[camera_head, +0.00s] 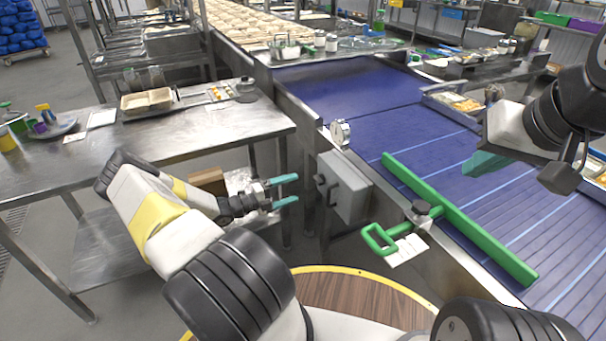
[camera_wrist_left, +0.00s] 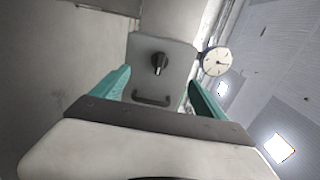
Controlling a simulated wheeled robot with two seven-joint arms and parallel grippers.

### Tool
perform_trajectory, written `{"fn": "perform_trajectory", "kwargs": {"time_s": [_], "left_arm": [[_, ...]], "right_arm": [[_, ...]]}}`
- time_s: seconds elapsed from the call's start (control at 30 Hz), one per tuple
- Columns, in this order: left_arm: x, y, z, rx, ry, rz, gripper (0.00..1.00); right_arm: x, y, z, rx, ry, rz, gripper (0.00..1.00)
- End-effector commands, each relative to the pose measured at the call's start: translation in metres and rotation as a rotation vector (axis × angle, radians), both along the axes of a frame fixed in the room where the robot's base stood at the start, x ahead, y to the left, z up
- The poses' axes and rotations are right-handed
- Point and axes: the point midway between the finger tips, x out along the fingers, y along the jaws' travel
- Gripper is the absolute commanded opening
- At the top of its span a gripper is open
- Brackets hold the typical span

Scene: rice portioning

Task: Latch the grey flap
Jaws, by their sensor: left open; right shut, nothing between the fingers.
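The grey flap (camera_head: 343,188) is on a grey box on the near side of the conveyor. It carries a black knob (camera_wrist_left: 159,63) and a dark bar handle (camera_wrist_left: 152,99), both plain in the left wrist view. I cannot tell whether the flap is fully closed or latched. My left gripper (camera_head: 298,188) is open and empty, with teal fingers pointing at the flap from the left, apart from it. In the left wrist view the flap (camera_wrist_left: 178,52) shows between and beyond the fingers. My right gripper (camera_head: 482,163) is shut and empty above the blue belt.
A round dial gauge (camera_head: 341,133) stands just above the box. A green bar (camera_head: 455,215) lies across the blue belt (camera_head: 345,92), with a green-handled piece (camera_head: 378,238) at the conveyor's near edge. A steel table (camera_head: 190,133) stands at the left.

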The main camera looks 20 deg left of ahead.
Motion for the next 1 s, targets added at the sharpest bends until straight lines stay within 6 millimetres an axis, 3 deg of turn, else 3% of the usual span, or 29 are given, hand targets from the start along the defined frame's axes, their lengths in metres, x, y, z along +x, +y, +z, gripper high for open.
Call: {"fn": "perform_trajectory", "kwargs": {"time_s": [0.5,0.93,1.0], "left_arm": [[0.058,-0.063,0.0,-0.001,0.001,-0.001,0.84],[0.067,-0.072,0.0,0.0,0.001,0.0,0.84],[0.066,-0.072,0.0,0.0,0.001,0.0,0.7]], "right_arm": [[0.0,0.0,0.0,0.0,0.0,0.0,0.0],[0.0,0.0,0.0,0.0,0.0,0.0,0.0],[0.0,0.0,0.0,0.0,0.0,0.0,0.0]]}}
